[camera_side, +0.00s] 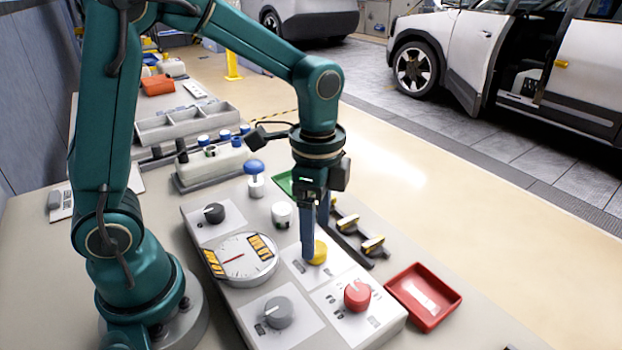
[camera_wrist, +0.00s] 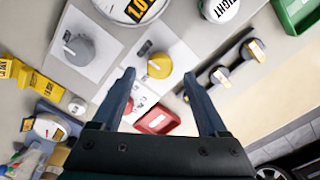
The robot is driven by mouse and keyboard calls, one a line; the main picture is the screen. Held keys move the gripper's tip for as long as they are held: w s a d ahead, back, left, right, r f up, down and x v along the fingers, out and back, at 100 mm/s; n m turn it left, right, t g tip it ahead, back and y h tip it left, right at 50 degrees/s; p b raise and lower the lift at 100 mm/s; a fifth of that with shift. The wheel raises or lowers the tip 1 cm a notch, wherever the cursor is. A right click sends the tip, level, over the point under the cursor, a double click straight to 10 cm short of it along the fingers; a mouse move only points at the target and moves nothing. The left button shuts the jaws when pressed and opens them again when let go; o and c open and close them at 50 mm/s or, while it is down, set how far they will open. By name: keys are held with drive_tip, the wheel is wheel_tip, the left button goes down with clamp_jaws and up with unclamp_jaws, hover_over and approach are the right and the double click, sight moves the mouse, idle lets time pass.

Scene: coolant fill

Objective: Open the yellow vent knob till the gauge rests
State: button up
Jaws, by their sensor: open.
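The yellow vent knob (camera_side: 318,253) sits on a white plate on the grey panel, and in the wrist view the yellow knob (camera_wrist: 159,66) shows with a pale mark on its top. My gripper (camera_side: 313,243) points down at the yellow knob, one finger in front of it in the side view. In the wrist view my gripper (camera_wrist: 158,75) is open, fingertips apart on either side of the knob's lower edge; contact cannot be told. The round gauge (camera_side: 238,258) has a white face, a red needle and orange labelled bands; only its edge shows in the wrist view (camera_wrist: 128,8).
A red knob (camera_side: 357,295), a grey knob (camera_side: 279,312) and a black knob (camera_side: 214,213) share the panel. A red tray (camera_side: 423,296) lies to the right. Black clips with yellow parts (camera_side: 373,246) stand close behind my gripper. A blue-topped valve (camera_side: 255,178) stands behind.

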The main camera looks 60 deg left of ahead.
drive_tip(key=shift+f, duration=1.65)
clamp_jaws()
